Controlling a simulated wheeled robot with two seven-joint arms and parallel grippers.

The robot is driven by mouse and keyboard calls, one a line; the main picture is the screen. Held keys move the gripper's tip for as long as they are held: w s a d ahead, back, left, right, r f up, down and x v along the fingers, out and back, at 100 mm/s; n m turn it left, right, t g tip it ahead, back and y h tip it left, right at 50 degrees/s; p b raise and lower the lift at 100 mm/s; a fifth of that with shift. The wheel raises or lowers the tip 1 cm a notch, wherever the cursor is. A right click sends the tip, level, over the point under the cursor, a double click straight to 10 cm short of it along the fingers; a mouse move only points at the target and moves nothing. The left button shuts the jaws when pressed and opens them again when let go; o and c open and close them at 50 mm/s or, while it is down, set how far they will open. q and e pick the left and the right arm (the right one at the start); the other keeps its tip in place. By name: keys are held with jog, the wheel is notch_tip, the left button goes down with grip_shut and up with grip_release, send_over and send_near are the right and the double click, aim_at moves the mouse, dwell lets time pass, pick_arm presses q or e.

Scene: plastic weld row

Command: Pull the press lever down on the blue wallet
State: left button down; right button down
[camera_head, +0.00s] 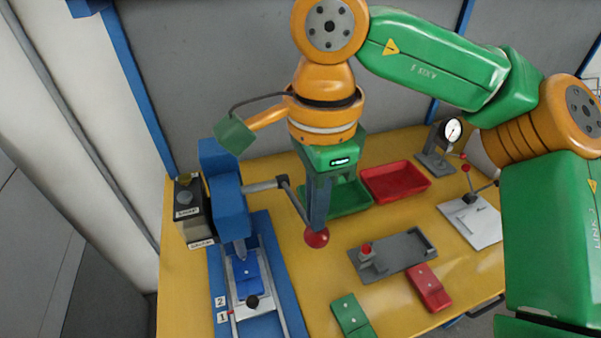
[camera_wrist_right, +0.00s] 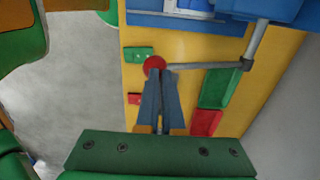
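The blue press (camera_head: 229,200) stands at the left of the yellow table. Its grey lever (camera_head: 300,205) reaches out to the right and slopes down to a red ball knob (camera_head: 316,238). The blue wallet (camera_head: 246,283) lies on the light carriage under the press head. My right gripper (camera_head: 318,222) points down with its fingertips at the red knob. In the right wrist view the fingers (camera_wrist_right: 160,78) lie close together and look shut, with the knob (camera_wrist_right: 154,65) at their tips, not clearly between them. Whether they touch it I cannot tell. My left gripper is not in view.
Green (camera_head: 346,201) and red (camera_head: 395,181) trays stand behind the gripper. A grey fixture (camera_head: 393,256), a green wallet (camera_head: 351,315) and a red wallet (camera_head: 429,288) lie to the right of the press. A dark control box (camera_head: 189,212) stands left of it.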

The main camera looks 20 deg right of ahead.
aim_at(318, 234)
jog(key=shift+s+f+b, duration=0.3)
jog(key=shift+f+b, duration=0.55)
jog(key=shift+f, duration=0.05)
jog(key=shift+s+f+b, duration=0.3)
jog(key=shift+f+b, duration=0.55)
jog(key=shift+f, duration=0.2)
jog(key=shift+r, duration=0.15)
jog(key=w+r+p, duration=0.2)
jog(key=r+p, duration=0.5)
jog(key=p, duration=0.1)
jog(key=w+r+p, duration=0.3)
jog(key=r+p, duration=0.4)
jog(key=p, duration=0.1)
jog(key=shift+p, duration=0.3)
jog(key=shift+f, duration=0.1)
